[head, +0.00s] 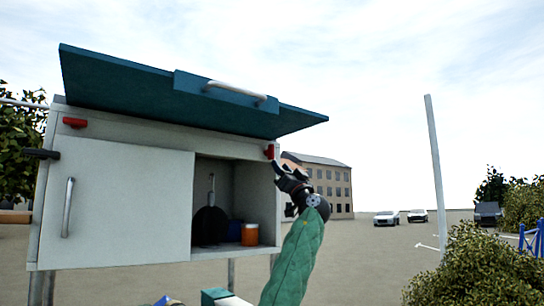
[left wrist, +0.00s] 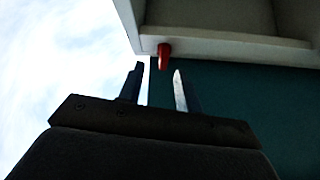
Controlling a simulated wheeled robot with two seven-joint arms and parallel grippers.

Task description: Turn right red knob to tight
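The right red knob (head: 270,151) is at the upper right front corner of a pale cabinet, under its raised teal lid. It also shows in the left wrist view (left wrist: 164,55) as a short red lever pointing down. My left gripper (head: 276,168) is just below the knob in the head view. In the left wrist view its two fingers (left wrist: 157,75) are apart, with the knob's end lined up between the tips. I cannot tell whether they touch it. Nothing is held. My right gripper is not in view.
A second red knob (head: 75,122) is at the cabinet's upper left. The teal lid (head: 150,92) with a white handle (head: 236,91) overhangs the front. A white sliding door (head: 125,205) covers the left; an orange container (head: 250,235) stands in the open right side.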

